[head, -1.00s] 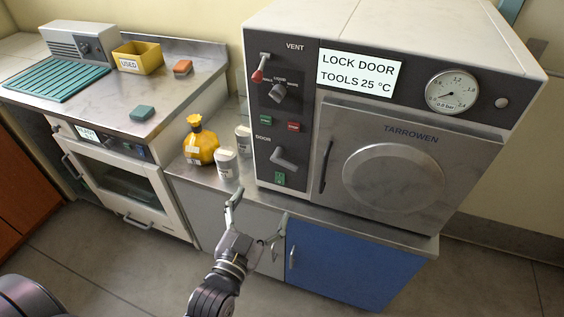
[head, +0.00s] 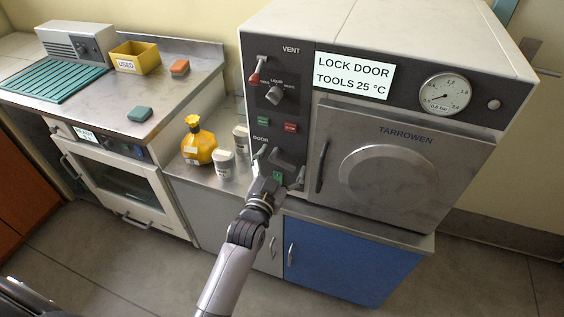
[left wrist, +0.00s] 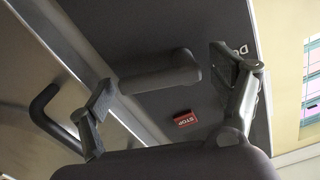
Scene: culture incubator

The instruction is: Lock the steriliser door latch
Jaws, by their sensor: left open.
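The steriliser (head: 400,75) stands on the bench with its door (head: 385,160) closed. Its display (head: 354,76) reads "LOCK DOOR TOOLS 25 °C". The door latch lever (head: 284,158) is on the dark panel left of the door, under the word DOOR, partly hidden by my gripper. My left gripper (head: 280,166) is open in front of the latch, one finger on each side. In the left wrist view, the lever's dark grip (left wrist: 160,74) lies between the spread fingers (left wrist: 160,84), with gaps on both sides. My right gripper is not in view.
The door handle (head: 322,166) stands just right of the latch and also shows in the left wrist view (left wrist: 45,105). A red STOP button (head: 290,127) is above the latch. A yellow bottle (head: 198,145) and white containers (head: 224,164) stand on the bench to the left.

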